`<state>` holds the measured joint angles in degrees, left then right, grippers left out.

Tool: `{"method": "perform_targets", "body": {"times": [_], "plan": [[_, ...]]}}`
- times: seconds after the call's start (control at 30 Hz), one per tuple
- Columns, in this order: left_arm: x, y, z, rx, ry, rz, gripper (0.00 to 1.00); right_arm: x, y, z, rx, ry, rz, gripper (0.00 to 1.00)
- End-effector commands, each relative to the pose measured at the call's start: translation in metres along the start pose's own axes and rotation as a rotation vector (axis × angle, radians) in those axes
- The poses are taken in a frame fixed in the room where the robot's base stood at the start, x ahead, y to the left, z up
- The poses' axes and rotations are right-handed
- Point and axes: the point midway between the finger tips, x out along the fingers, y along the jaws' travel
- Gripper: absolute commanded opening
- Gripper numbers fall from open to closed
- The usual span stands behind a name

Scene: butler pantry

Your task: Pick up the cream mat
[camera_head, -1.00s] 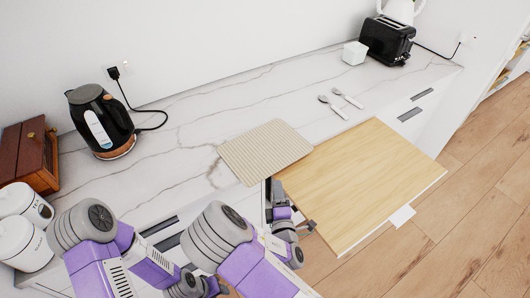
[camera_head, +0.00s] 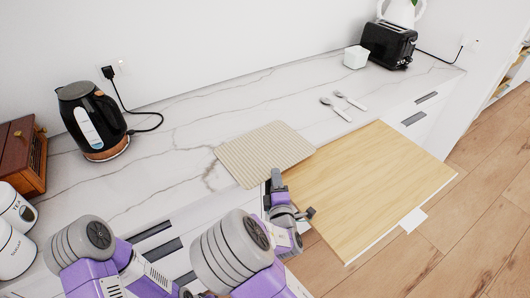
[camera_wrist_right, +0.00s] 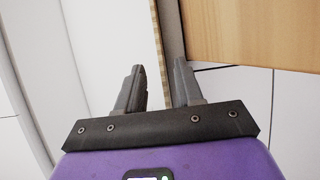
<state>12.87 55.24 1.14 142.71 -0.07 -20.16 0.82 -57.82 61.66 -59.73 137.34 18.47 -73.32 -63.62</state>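The cream mat (camera_head: 265,153) is a ribbed rectangle lying flat on the marble counter, its near corner reaching the counter's front edge. My right gripper (camera_head: 274,182) is at that near edge, beside the wooden board. In the right wrist view the right gripper (camera_wrist_right: 158,80) is open, its two fingers apart. A thin beige edge of the mat (camera_wrist_right: 157,45) runs into the gap between them, with no grip on it visible. My left arm shows at the lower left of the head view, but its gripper is not visible.
A pull-out wooden board (camera_head: 370,185) sticks out right of the mat. A black kettle (camera_head: 92,120) is at left. The counter between kettle and mat is clear.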

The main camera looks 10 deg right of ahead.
Motion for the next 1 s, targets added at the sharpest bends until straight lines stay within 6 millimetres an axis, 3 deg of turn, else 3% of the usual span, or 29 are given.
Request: {"method": "perform_targets", "body": {"times": [0.2, 0.47, 0.7, 1.0], "plan": [[0.007, -0.003, 0.0, 0.0, 0.0, 0.0, 0.43, 0.027, -0.002, 0.0, 0.0, -0.002, 0.001, 0.36], [0.006, -0.003, 0.0, 0.0, 0.0, 0.0, 0.43, 0.029, -0.002, 0.0, 0.0, -0.001, 0.0, 0.36], [0.006, -0.003, 0.0, 0.0, 0.0, 0.0, 0.43, 0.029, -0.002, 0.0, 0.0, -0.001, 0.0, 0.01], [0.006, -0.003, 0.0, 0.0, 0.0, 0.0, 0.43, 0.029, -0.001, -0.001, 0.0, 0.0, 0.002, 0.0]]}}
